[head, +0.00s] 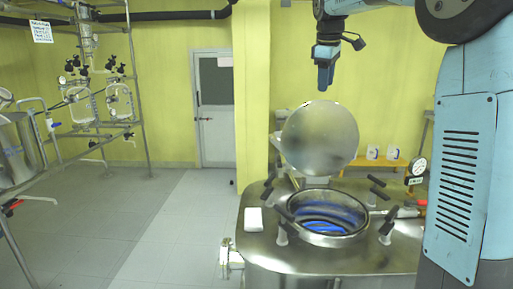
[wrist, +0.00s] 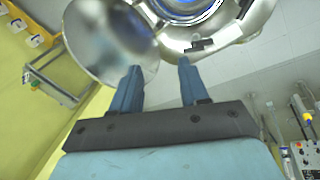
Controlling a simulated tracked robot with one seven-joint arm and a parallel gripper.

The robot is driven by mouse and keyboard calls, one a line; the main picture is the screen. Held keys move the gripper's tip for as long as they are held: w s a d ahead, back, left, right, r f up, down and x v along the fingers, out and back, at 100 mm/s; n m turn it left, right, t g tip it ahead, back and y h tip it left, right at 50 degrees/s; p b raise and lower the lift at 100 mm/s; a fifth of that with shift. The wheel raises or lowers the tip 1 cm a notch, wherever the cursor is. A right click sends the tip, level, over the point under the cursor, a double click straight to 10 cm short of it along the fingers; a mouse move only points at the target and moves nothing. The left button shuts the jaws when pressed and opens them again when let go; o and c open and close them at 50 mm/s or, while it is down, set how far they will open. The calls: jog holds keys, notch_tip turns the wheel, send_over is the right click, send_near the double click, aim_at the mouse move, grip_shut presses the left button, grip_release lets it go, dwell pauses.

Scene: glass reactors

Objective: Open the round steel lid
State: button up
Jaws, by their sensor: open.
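The round steel lid (head: 320,137) stands raised and tilted back behind the round opening of the steel reactor (head: 290,255). The opening's rim (head: 353,236) is uncovered and blue shows inside. In the wrist view the lid (wrist: 98,38) is at upper left, beside the reactor opening (wrist: 188,8). My gripper (head: 325,78) hangs above the lid, apart from it in the head view. In the wrist view its two blue fingers (wrist: 159,72) are spread, with nothing between them. One fingertip overlaps the lid's edge in that view; I cannot tell whether they touch.
Black-handled clamps (head: 376,181) stand around the opening. A white block (head: 253,219) lies on the reactor top, and a pressure gauge (head: 418,167) stands at right. A metal rack with glass vessels (head: 120,102) is at left. The floor (head: 165,215) between is clear.

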jog(key=s+f+m, duration=0.3)
jog(key=s+f, duration=0.3)
jog(key=s, duration=0.6)
jog(key=s+d+f+m+t, duration=0.1)
jog(key=s+f+m, duration=0.3)
jog(key=s, duration=0.8)
jog(key=s+d+f+m+t, duration=0.1)
jog(key=s+f+m, duration=0.3)
jog(key=s+f, duration=0.4)
jog(key=s, duration=0.5)
jog(key=shift+d+y, duration=0.25)
jog(key=shift+y, duration=0.15)
jog(key=shift+f, duration=0.1)
